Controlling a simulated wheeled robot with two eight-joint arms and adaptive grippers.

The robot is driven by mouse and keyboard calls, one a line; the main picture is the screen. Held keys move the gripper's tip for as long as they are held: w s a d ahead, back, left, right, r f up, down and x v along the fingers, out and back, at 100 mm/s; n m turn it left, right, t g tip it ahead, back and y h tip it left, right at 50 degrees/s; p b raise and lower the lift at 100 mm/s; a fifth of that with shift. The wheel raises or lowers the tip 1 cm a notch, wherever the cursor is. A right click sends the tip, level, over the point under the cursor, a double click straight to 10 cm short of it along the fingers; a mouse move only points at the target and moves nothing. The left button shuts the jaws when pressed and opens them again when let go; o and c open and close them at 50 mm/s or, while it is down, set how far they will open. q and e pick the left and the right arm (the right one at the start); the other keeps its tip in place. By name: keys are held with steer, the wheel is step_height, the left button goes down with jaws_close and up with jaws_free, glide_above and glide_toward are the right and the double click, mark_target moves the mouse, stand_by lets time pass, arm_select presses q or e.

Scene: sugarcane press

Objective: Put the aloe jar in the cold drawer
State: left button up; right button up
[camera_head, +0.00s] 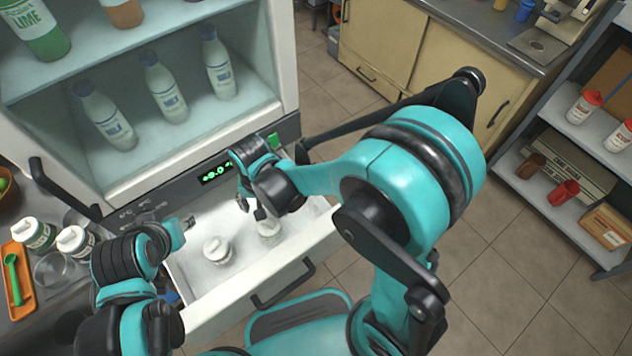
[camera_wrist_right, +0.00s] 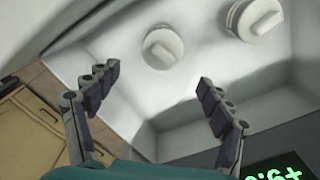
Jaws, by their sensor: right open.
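The cold drawer (camera_head: 300,245) is pulled open below the display fridge. Two white-lidded jars stand upright in it, one at the left (camera_head: 217,250) and one at the right (camera_head: 268,228). No label on them is readable, so I cannot tell which is the aloe jar. My right gripper (camera_head: 246,200) is over the drawer, open and empty, close to the right jar. The right wrist view shows its spread fingers (camera_wrist_right: 158,80) with both lids (camera_wrist_right: 162,47) (camera_wrist_right: 255,18) beyond them. My left gripper (camera_head: 180,228) is at the drawer's left edge; its finger gap is unclear.
Two white-lidded, green-labelled jars (camera_head: 34,232) (camera_head: 75,240) stand on the left counter beside a glass and an orange tray (camera_head: 18,285). Milk bottles (camera_head: 163,87) stand in the fridge above. The drawer front has a black handle (camera_head: 283,285). Shelves are at far right.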

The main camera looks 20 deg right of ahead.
steer(key=s+d+r+n+t, duration=0.2)
steer(key=d+r+t, duration=0.1)
steer(key=d+r, duration=0.4)
steer(key=s+d+r+n+t, duration=0.2)
steer(key=s+d+r+t, duration=0.1)
steer(key=d+r, duration=0.4)
steer(key=d, duration=0.3)
steer(key=shift+s+r+n+t, duration=0.3)
steer(key=shift+r+t, duration=0.1)
arm_select(q)
steer(key=shift+s, duration=0.1)
